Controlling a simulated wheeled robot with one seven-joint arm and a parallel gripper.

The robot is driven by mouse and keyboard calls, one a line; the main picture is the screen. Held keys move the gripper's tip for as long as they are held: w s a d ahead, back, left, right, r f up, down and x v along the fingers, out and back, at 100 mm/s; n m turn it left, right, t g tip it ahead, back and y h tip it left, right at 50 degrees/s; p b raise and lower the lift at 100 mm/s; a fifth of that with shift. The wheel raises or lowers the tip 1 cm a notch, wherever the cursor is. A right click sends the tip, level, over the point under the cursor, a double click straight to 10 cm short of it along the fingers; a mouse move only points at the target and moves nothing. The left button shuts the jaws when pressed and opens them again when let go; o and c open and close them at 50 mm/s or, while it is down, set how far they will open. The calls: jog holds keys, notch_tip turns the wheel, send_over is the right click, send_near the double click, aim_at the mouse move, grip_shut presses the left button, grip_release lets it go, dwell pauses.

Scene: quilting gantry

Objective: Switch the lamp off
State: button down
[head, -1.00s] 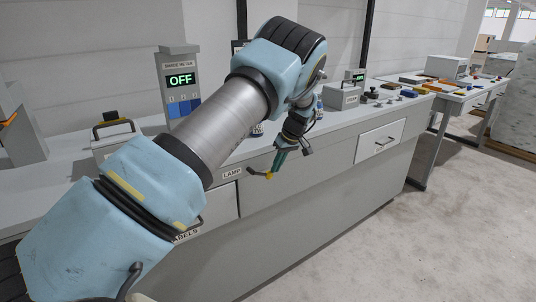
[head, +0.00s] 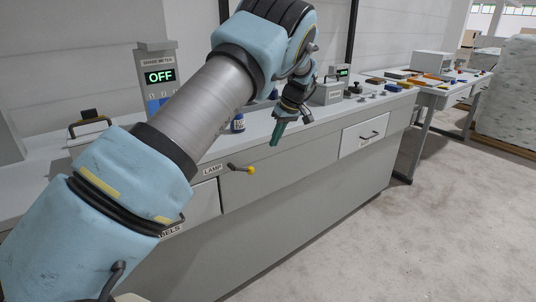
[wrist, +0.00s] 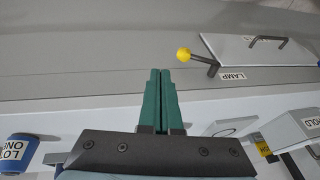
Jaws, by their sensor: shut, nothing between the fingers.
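The lamp lever has a dark arm and a yellow knob (head: 251,169). It sticks out from the counter front beside the LAMP label (head: 212,170), pointing right and roughly level in the head view. In the wrist view the yellow knob (wrist: 184,54) lies just beyond and right of my fingertips, with the LAMP label (wrist: 233,76) past its pivot. My gripper (head: 275,143) has green fingers, shut and empty. It hangs at the counter's front edge, above and right of the knob, apart from it. No lamp can be made out.
A meter (head: 159,77) reading OFF stands on the counter, partly behind my arm. Another table (head: 450,92) stands beyond; the floor (head: 400,235) in front is clear.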

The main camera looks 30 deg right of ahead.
jog(key=shift+s+d+r, duration=0.2)
jog(key=shift+d+r, duration=0.3)
jog(key=shift+r, duration=0.3)
jog(key=shift+s+d+r, duration=0.2)
jog(key=shift+d+r, duration=0.25)
jog(key=shift+r, duration=0.35)
jog(key=w+a+r+g+h, duration=0.2)
jog(key=a, duration=2.5)
jog(key=s+a+f+m, duration=0.2)
jog(key=s+a+m, duration=0.1)
jog(key=s+a, duration=1.6)
jog(key=shift+s+a+h, duration=0.2)
jog(key=shift+s+h, duration=0.2)
jog(key=shift+s, duration=0.4)
